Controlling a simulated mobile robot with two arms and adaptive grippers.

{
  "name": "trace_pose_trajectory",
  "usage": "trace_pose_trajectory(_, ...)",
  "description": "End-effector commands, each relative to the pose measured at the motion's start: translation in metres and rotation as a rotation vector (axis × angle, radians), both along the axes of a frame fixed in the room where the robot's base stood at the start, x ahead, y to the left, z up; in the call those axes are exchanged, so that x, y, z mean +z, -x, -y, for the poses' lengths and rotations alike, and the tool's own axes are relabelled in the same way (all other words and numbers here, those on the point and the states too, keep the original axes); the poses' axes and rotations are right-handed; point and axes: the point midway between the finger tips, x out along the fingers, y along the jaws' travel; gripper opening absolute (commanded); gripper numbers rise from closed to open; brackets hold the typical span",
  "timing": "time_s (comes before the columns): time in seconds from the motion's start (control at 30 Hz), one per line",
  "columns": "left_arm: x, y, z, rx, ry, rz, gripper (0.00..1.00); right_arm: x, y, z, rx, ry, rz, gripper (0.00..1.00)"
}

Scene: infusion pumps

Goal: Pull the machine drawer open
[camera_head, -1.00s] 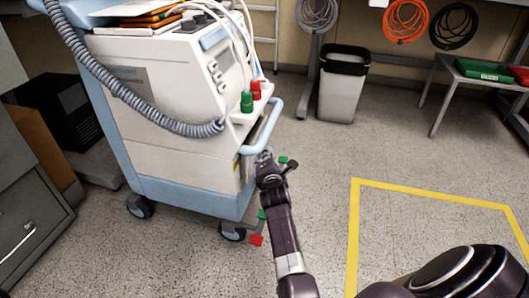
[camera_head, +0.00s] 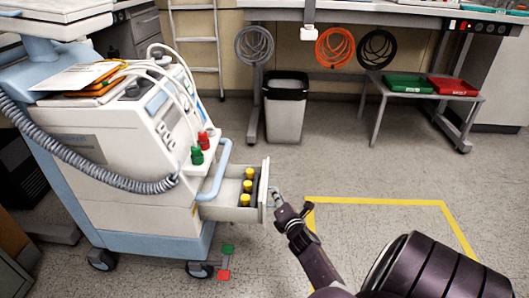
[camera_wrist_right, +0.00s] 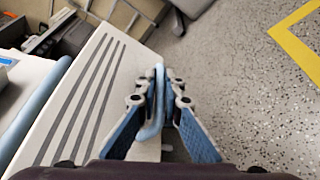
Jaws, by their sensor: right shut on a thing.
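The machine (camera_head: 130,150) is a white and pale blue cart on casters at the left of the head view. Its drawer (camera_head: 225,213) stands out from the front, low on the right side. Several yellow-capped bottles (camera_head: 246,187) show inside the drawer. My right gripper (camera_head: 277,199) is at the drawer's outer end. In the right wrist view, the fingers of my right gripper (camera_wrist_right: 157,100) are closed around a light blue bar handle (camera_wrist_right: 158,78), beside a white panel with dark stripes (camera_wrist_right: 85,90). My left gripper is out of view.
A blue rail (camera_head: 219,172) curves above the drawer. A black-lined bin (camera_head: 285,115) and a low table with green and red trays (camera_head: 410,84) stand behind. The speckled floor inside the yellow outline (camera_head: 385,201) is clear apart from my arm passing over its edge.

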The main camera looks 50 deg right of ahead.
Motion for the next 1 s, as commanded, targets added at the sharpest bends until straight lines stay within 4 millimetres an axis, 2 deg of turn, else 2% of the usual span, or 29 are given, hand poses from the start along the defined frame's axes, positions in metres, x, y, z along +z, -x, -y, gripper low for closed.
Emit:
trace_pose_trajectory(0.2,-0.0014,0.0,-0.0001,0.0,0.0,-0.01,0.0,0.0001,0.008,0.007,0.0,0.001,0.0,0.0)
trace_pose_trajectory(0.53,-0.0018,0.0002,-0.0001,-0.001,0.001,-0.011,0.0,-0.0001,0.0083,0.0075,-0.001,0.001,0.0,0.0)
trace_pose_trajectory(0.57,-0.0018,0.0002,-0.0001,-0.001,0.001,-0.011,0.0,-0.0001,0.0083,0.0075,-0.001,0.0,0.0,0.08)
trace_pose_trajectory(0.63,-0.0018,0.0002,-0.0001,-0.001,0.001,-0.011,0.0,-0.0002,0.0082,0.0075,-0.001,0.0,0.0,0.15)
trace_pose_trajectory(1.0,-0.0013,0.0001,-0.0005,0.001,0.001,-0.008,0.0,0.0004,0.0121,0.0048,0.0,0.001,0.0,0.15)
